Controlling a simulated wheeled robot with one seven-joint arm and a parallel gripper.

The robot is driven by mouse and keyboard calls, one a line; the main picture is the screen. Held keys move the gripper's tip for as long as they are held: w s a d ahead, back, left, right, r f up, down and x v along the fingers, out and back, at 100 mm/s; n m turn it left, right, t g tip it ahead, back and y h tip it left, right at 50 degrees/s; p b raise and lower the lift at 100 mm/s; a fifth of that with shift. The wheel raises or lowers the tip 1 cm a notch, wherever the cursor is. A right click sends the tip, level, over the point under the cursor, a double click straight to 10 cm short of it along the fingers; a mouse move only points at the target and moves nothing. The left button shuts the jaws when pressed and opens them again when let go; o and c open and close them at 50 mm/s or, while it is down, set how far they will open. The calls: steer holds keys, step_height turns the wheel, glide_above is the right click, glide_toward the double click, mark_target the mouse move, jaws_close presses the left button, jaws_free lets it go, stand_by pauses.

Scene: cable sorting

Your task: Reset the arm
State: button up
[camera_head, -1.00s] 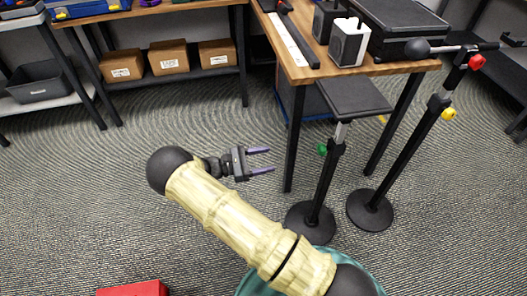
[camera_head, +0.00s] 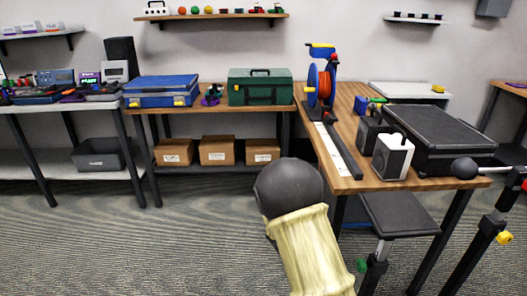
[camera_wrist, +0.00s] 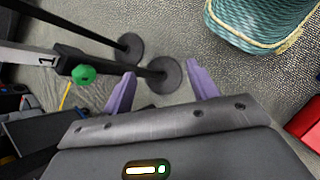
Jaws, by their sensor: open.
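My gripper (camera_wrist: 161,84) shows in the wrist view with its two purple fingers spread apart and nothing between them. Beyond the fingers are the carpet and the round black foot (camera_wrist: 164,75) of a stand. In the head view my arm rises from the bottom centre, ending in a dark round joint. The gripper itself is hidden there.
A teal basket (camera_wrist: 255,25) and red object (camera_wrist: 305,125) are on the floor. Open carpet lies left.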

steer(key=s+r+m+t+y, duration=0.65)
steer(key=s+r+m, duration=0.25)
steer(key=r, duration=0.2)
step_height(320, 180, up, 27)
steer(key=p, duration=2.7)
steer(key=shift+s+a+r+y, duration=0.15)
steer(key=shift+a+y, duration=0.15)
steer(key=shift+y, duration=0.05)
